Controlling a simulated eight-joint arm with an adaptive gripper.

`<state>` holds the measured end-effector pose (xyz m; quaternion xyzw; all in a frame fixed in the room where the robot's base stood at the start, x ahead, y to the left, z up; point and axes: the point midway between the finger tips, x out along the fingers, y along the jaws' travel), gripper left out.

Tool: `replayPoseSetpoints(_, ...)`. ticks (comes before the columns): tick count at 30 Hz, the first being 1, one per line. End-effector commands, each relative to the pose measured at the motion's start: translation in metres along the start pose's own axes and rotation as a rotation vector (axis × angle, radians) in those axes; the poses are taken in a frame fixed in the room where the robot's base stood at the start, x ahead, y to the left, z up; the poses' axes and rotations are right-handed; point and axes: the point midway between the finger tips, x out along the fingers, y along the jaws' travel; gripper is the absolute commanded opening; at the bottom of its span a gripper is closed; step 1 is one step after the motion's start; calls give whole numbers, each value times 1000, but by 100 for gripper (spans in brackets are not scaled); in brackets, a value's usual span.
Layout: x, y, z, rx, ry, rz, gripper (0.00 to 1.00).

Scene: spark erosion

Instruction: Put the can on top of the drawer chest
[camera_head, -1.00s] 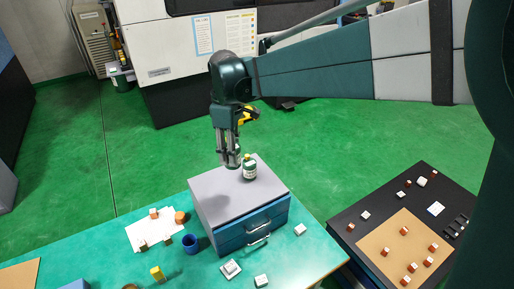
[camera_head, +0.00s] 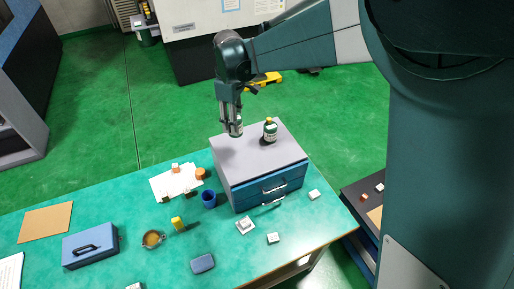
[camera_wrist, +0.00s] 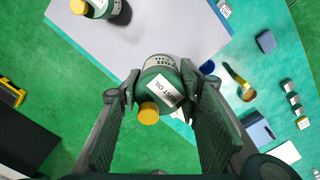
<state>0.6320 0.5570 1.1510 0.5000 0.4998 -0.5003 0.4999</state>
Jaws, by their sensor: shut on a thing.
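My gripper (camera_head: 232,122) is shut on a dark green can (camera_head: 236,128) with a yellow cap. In the wrist view the held can (camera_wrist: 160,85) sits tilted between the two finger pads (camera_wrist: 163,105), its white label reading rust oil. The grey top of the blue drawer chest (camera_head: 258,157) lies below, near the far left edge of which the held can shows. I cannot tell whether can and top touch. A similar green can (camera_head: 270,133) with a yellow cap stands upright on the chest top, to the right; it also shows in the wrist view (camera_wrist: 98,8).
A blue cup (camera_head: 209,199), white paper (camera_head: 166,184) with small blocks, a yellow-handled brush (camera_head: 178,223) and a blue box (camera_head: 90,246) lie left of the chest on the green table. Small white pieces (camera_head: 245,225) lie before it. The chest top's front is clear.

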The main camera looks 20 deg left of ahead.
Motion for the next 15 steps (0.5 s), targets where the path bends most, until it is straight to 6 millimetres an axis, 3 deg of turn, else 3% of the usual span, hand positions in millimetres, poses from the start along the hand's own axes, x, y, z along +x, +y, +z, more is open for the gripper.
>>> replayPoseSetpoints(8,5,0,0,0,0,0,18)
replayPoseSetpoints(15,34,0,0,0,0,0,18)
